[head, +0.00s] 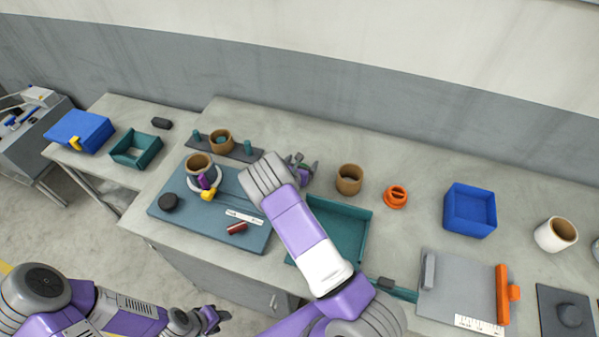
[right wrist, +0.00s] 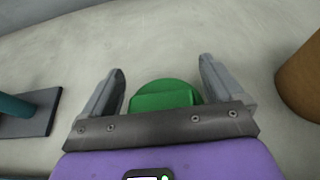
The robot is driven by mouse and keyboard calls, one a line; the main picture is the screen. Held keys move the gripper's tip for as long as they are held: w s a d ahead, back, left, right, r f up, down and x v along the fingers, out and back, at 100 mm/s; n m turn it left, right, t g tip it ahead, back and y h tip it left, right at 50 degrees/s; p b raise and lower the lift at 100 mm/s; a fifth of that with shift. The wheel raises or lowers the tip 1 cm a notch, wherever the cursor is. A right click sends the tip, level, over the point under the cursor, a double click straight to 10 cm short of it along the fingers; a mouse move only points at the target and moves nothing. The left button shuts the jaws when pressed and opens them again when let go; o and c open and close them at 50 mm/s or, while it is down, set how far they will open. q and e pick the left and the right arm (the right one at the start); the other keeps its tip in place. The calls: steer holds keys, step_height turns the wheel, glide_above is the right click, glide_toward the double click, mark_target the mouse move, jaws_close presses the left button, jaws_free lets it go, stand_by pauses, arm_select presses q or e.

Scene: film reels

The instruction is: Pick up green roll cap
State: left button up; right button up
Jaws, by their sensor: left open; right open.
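The green roll cap (right wrist: 166,92) lies on the pale bench top and shows between the fingers of my right gripper (right wrist: 162,82) in the right wrist view. The gripper is open, with one finger on each side of the cap and a gap on both sides. Its lower part is hidden by the gripper's body. In the head view my right gripper (head: 303,165) reaches over the back of the bench, and the cap is mostly hidden there. My left gripper (head: 209,318) is open and empty in front of the bench, low in the head view.
A brown roll (head: 349,179) stands right of my right gripper. A dark rack with a teal peg (head: 247,147) is to its left. A teal tray (head: 362,213) lies under my right arm. An orange ring piece (head: 396,196) and blue bin (head: 470,211) are further right.

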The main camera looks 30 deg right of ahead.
steer(key=c, duration=1.1)
steer(key=shift+o, duration=0.2)
steer(key=shift+r, duration=0.1)
